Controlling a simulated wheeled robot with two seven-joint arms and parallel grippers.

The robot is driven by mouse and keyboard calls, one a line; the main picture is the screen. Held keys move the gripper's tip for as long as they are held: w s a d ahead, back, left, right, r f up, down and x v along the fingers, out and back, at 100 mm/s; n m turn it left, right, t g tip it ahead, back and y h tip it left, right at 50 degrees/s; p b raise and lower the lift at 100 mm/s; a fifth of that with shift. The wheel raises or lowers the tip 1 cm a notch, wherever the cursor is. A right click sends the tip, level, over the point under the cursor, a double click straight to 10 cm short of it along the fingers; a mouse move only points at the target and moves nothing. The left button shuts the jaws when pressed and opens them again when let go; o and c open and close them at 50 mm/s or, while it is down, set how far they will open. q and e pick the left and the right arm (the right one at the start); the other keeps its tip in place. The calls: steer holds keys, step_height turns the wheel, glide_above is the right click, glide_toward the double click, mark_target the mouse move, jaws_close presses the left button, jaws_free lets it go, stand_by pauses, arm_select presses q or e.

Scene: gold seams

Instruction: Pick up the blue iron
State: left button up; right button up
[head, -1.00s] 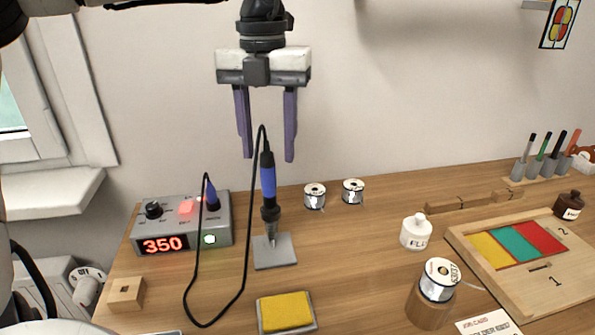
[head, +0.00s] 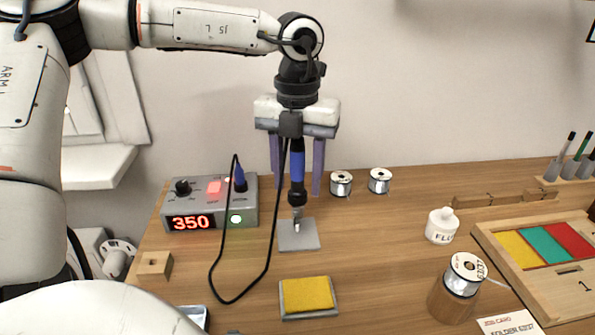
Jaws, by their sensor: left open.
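The blue iron (head: 297,163) stands upright, tip down, in its stand with a grey square base (head: 299,236). A black cord loops from its top to the station (head: 208,207), which reads 350. My left gripper (head: 297,188) is open, pointing down, with one purple finger on each side of the blue handle. The fingers look apart from the handle, though the depth between them is hard to judge. The top of the iron is partly hidden below the gripper's palm. My right gripper is not in view.
A yellow sponge in a tray (head: 308,297) lies in front of the stand. Two solder spools (head: 341,183) (head: 379,181) stand right of the gripper. A white flux bottle (head: 442,226) and a spool on a wooden post (head: 456,295) are further right. The cord loop hangs left of the iron.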

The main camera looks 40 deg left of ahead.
arm_select(q)
jaws_close()
